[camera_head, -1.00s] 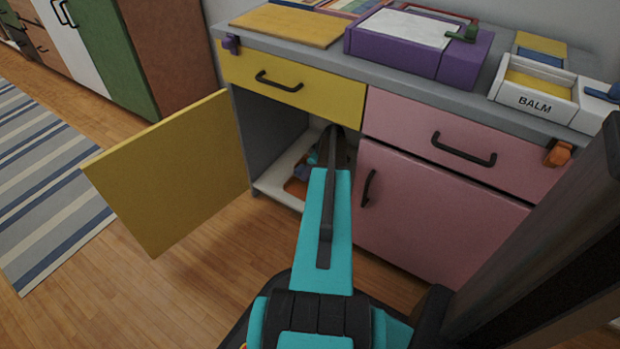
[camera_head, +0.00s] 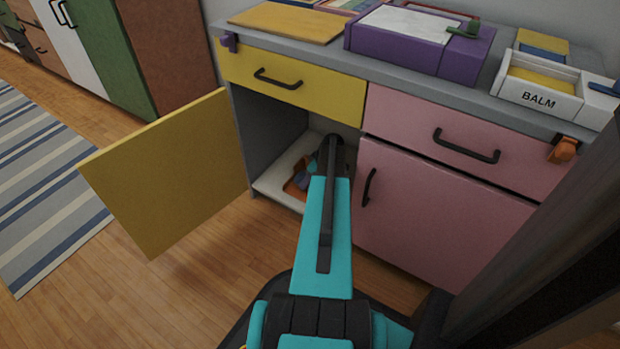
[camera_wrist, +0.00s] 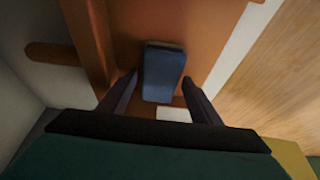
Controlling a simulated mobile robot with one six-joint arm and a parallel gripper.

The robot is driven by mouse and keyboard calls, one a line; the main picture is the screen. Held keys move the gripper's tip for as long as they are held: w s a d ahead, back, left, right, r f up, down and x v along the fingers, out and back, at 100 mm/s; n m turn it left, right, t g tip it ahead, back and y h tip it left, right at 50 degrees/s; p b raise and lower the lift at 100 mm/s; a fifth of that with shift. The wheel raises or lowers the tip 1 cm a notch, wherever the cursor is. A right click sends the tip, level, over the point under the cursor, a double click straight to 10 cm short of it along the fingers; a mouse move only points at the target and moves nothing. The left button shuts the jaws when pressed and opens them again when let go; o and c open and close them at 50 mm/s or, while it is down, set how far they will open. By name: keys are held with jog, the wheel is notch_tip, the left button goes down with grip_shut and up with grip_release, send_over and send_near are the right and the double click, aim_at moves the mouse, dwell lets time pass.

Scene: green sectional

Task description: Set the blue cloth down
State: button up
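The blue cloth (camera_wrist: 162,72) shows in the wrist view as a small folded block on an orange-brown surface (camera_wrist: 210,30). My gripper (camera_wrist: 160,78) has its two dark fingers spread on either side of the cloth's near part. A gap shows at the left finger; the right fingertip is close to the cloth's edge, and I cannot tell if it touches. In the head view my arm reaches into the open cabinet (camera_head: 268,183), where a bluish thing, likely the cloth, shows beside orange on the cabinet floor. My fingertips are hidden there.
The yellow door (camera_head: 165,175) stands swung open to the left. A yellow drawer (camera_head: 290,88) is above the opening and a pink door (camera_head: 440,215) to the right.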

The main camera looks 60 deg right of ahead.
jog(key=shift+p+v, duration=1.65)
jog(key=shift+v, duration=2.3)
jog(key=shift+w+a, duration=0.1)
jog(key=shift+w, duration=0.05)
